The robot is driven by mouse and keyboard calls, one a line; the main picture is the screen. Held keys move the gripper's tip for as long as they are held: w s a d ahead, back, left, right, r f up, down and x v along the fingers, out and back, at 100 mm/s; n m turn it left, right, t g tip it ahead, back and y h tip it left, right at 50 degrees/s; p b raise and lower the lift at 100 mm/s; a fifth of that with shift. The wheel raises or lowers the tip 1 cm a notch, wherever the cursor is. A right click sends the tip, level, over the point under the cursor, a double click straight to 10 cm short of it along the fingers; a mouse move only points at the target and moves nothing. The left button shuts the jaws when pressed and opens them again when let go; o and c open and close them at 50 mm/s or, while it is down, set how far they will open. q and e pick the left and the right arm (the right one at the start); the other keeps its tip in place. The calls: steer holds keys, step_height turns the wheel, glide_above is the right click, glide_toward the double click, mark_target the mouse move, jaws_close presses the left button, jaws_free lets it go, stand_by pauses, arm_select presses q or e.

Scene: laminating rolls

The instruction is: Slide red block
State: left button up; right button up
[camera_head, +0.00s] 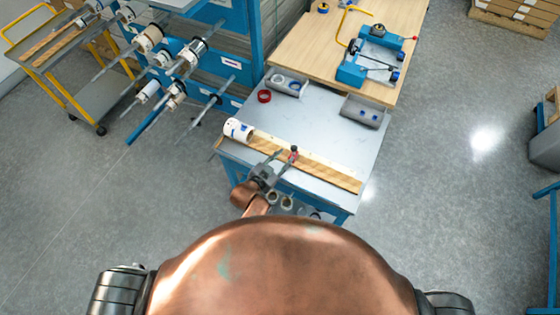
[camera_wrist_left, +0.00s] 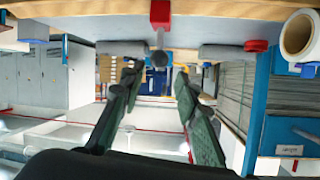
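The small red block (camera_head: 294,154) sits on the long wooden rail (camera_head: 330,177) along the near side of the grey work table (camera_head: 330,125). In the left wrist view the red block (camera_wrist_left: 160,13) is at the top centre, with a dark round knob (camera_wrist_left: 160,59) just below it. My left gripper (camera_head: 274,163) is at the near edge of the rail, just left of and in front of the block. In the wrist view the left gripper (camera_wrist_left: 158,75) has its two fingers apart with nothing clearly between them. Contact with the knob cannot be told. My right gripper is out of view.
A white roll (camera_head: 238,130) lies at the rail's left end. A red ring (camera_head: 264,97) and two grey holders (camera_head: 288,84) (camera_head: 362,111) are at the back of the table. A rack with rolls on spindles (camera_head: 190,55) stands at the left. The table's middle is clear.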

arm_select(q)
steer(key=shift+v, duration=1.45)
